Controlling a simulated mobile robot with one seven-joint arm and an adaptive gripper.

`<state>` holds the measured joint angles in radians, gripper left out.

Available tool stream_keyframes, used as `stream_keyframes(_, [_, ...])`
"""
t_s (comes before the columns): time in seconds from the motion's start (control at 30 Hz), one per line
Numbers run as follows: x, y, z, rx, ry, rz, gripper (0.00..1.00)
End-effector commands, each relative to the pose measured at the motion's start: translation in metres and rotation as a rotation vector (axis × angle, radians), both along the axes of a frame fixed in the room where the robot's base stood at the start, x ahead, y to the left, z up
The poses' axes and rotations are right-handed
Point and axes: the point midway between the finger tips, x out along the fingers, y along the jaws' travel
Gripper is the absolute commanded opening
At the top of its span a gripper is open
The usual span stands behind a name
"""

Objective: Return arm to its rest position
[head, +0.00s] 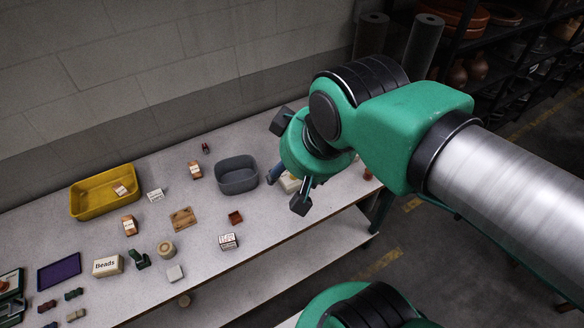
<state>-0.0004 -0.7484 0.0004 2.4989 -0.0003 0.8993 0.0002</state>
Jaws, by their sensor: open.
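My arm reaches in from the right in the head view. My gripper (290,163) hangs over the right part of the table (206,262). Its two dark fingertips are spread wide apart, one toward the back and one toward the front. A pale object (289,183) on the table is partly hidden behind the gripper.
A yellow tray (78,203) and a grey bin (238,186) stand along the table. Several small boxes and blocks lie around them, with a box marked Beads (108,266) at the front left. A wall rises behind, and a loaded shelf (520,60) stands at the back right.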

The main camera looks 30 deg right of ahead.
Motion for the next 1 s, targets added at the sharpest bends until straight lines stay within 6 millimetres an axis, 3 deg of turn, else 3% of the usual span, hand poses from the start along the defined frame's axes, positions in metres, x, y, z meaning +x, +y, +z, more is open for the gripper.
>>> stream_keyframes(0.37, [-0.001,0.0,-0.002,0.0,0.0,0.0,0.52])
stream_keyframes(0.7, [-0.001,0.0,-0.03,0.0,0.0,0.0,0.52])
stream_keyframes(1.0, [-0.001,0.0,-0.032,0.0,0.0,0.0,0.52])
